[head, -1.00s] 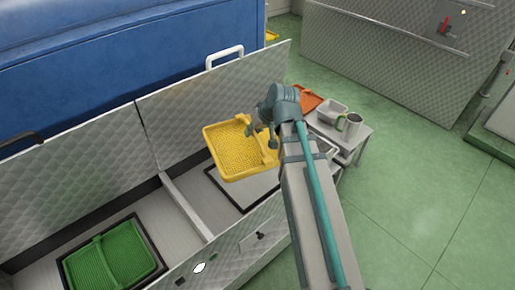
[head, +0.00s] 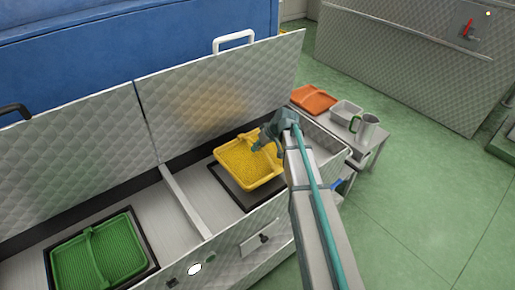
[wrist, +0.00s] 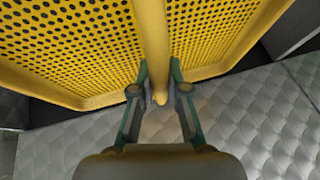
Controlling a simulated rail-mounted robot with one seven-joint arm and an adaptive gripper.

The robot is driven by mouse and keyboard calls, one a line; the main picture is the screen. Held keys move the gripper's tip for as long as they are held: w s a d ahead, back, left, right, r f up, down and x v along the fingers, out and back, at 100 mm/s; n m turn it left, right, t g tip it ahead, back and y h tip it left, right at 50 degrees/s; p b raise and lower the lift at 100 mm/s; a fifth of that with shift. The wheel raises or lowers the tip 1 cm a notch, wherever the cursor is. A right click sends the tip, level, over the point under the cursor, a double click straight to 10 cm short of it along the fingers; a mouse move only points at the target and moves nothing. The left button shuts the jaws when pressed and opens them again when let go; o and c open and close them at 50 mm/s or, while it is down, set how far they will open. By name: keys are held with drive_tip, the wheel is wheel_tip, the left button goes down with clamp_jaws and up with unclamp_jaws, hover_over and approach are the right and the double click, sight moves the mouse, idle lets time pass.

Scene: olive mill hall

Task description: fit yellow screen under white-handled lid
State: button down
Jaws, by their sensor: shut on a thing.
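The yellow screen (head: 240,170) is a perforated tray with a raised bar across it. In the head view it is inside the right compartment, over the dark-edged opening (head: 226,184); I cannot tell whether it touches the frame. My gripper (wrist: 160,84) is shut on the screen's bar in the wrist view, and the head view shows it (head: 262,143) at the screen's right side. The lid with the white handle (head: 234,40) stands open behind the right compartment. The opening's far side is partly hidden by the screen.
A green screen (head: 122,250) lies in the left compartment, under an open lid with a black handle (head: 14,112). A divider (head: 188,202) separates the compartments. A side table holds an orange screen (head: 313,97), a grey bin (head: 346,112) and a jug (head: 367,128).

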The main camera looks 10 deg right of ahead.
sight(257, 156)
drive_tip(key=shift+f+b, duration=1.5)
drive_tip(key=shift+f, duration=1.2)
drive_tip(key=shift+f+b, duration=0.8)
drive_tip(key=shift+f, duration=0.8)
drive_tip(key=c, duration=1.1)
unclamp_jaws()
drive_tip(key=v, duration=1.2)
